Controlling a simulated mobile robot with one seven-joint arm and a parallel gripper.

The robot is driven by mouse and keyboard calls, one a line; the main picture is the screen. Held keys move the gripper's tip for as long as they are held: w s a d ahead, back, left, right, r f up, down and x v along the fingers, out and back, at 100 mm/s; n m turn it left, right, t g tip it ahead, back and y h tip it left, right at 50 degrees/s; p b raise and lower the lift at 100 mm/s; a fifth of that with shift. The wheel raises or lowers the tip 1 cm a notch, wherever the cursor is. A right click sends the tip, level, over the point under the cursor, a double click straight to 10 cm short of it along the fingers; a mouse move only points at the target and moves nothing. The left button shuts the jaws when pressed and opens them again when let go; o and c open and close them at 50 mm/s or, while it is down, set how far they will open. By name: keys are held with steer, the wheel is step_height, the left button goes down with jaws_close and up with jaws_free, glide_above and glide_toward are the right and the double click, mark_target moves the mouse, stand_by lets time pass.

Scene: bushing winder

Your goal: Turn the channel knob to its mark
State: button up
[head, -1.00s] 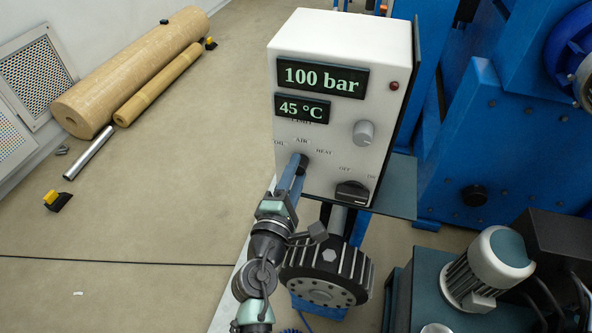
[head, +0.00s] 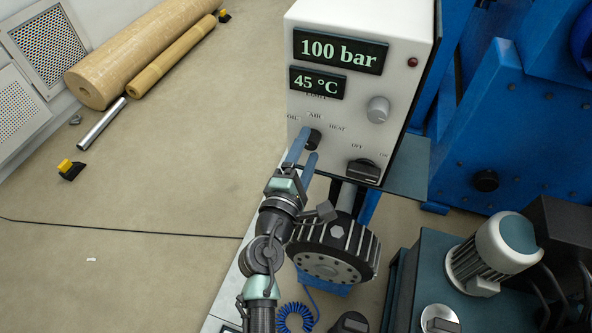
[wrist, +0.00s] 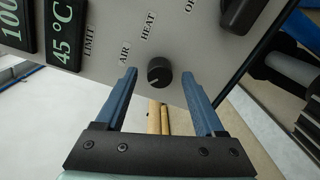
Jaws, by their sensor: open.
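The channel knob (head: 312,139) is a small round black knob low on the white control box, with the labels OIL, AIR and HEAT around it. In the wrist view the knob (wrist: 159,72) shows a short pale line toward its lower left; the AIR label (wrist: 124,53) and HEAT label (wrist: 148,25) are readable, OIL is not visible there. My gripper (head: 308,146) is open at the knob; in the wrist view its blue fingers (wrist: 159,76) stand on either side of it with visible gaps. How far the fingertips reach along the knob is hard to tell.
The white box (head: 345,20) carries two displays, 100 bar and 45 °C, a grey knob (head: 378,109) and a black OFF/ON switch (head: 363,171). A dark toothed wheel (head: 333,252) is below the box. Blue machinery stands at right; open floor lies left.

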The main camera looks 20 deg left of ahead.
steer(key=s, duration=1.2)
steer(key=shift+r, duration=0.2)
steer(key=w+d+r+m+t+h, duration=0.1)
steer(key=w+d+r+m, duration=0.3)
steer(key=r, duration=0.6)
steer(key=d+r+m+t+h, duration=0.1)
steer(key=d+r+m+t, duration=0.1)
steer(key=r+m, duration=0.6)
steer(key=w+d+r+m+t+h, duration=0.1)
steer(key=w+d+r+m, duration=0.25)
steer(key=r, duration=0.75)
steer(key=s+d+r+m+t+y, duration=0.15)
steer(key=s+r, duration=0.25)
steer(key=r, duration=0.4)
steer(key=s+d+r+m+t+y, duration=0.1)
steer(key=s+r+m+t, duration=0.25)
steer(key=r, duration=0.35)
steer(key=s+d+r+m+t+y, duration=0.1)
steer(key=s+r, duration=0.3)
steer(key=r, duration=0.4)
step_height(320, 180, up, 26)
steer(key=p, duration=2.8)
steer(key=shift+w+a, duration=0.3)
steer(key=shift+a, duration=0.05)
steer(key=shift+r+h, duration=0.1)
steer(key=shift+h, duration=0.15)
